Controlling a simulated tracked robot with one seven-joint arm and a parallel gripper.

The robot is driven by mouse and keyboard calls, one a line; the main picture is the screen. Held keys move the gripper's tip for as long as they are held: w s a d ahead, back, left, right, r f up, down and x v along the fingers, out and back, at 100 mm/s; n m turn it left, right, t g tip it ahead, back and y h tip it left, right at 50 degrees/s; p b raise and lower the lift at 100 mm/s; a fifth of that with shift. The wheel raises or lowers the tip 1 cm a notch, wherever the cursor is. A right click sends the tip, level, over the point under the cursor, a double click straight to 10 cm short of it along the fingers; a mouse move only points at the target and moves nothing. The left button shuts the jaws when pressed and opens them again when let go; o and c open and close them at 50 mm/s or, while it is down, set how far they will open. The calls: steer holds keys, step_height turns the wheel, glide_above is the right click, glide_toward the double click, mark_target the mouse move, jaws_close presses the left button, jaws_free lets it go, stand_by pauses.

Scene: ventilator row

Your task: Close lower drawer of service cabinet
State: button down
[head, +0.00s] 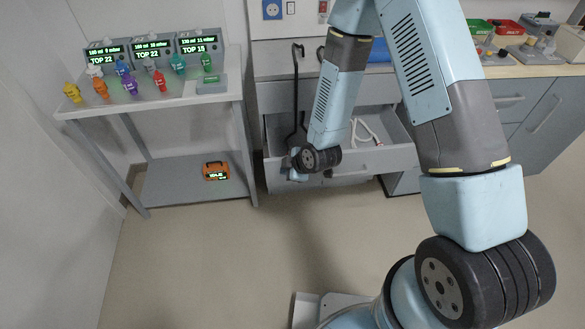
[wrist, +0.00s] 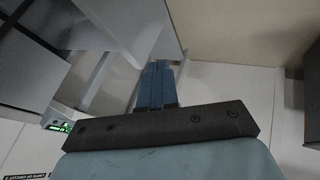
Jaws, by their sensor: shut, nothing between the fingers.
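The service cabinet (head: 290,97) stands at the back centre, partly hidden by my arm. One of its drawers (head: 392,158) is pulled out, with a pale looped tube (head: 366,133) inside. Another drawer front (head: 345,181) shows just below it; my arm and the drawer above hide most of it, and I cannot tell how far out it is. My gripper (head: 296,174) is at the left end of these drawer fronts. In the wrist view its blue fingers (wrist: 157,88) are together and empty, near grey panels at the left; contact cannot be told.
A trolley (head: 150,107) at the left carries several displays and coloured figures. An orange device (head: 215,171) sits on its lower shelf (head: 165,185). A black hooked stand (head: 297,90) is by the cabinet. The floor (head: 200,260) in front is clear.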

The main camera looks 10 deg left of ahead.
mark_target(274, 166)
steer(key=shift+w+a+f, duration=0.55)
steer(key=shift+w+f, duration=0.1)
steer(key=shift+w, duration=0.3)
steer(key=shift+w+a+f, duration=0.6)
steer(key=shift+w, duration=0.3)
steer(key=shift+w+a+f, duration=0.55)
steer(key=shift+w+f, duration=0.1)
steer(key=shift+w, duration=0.3)
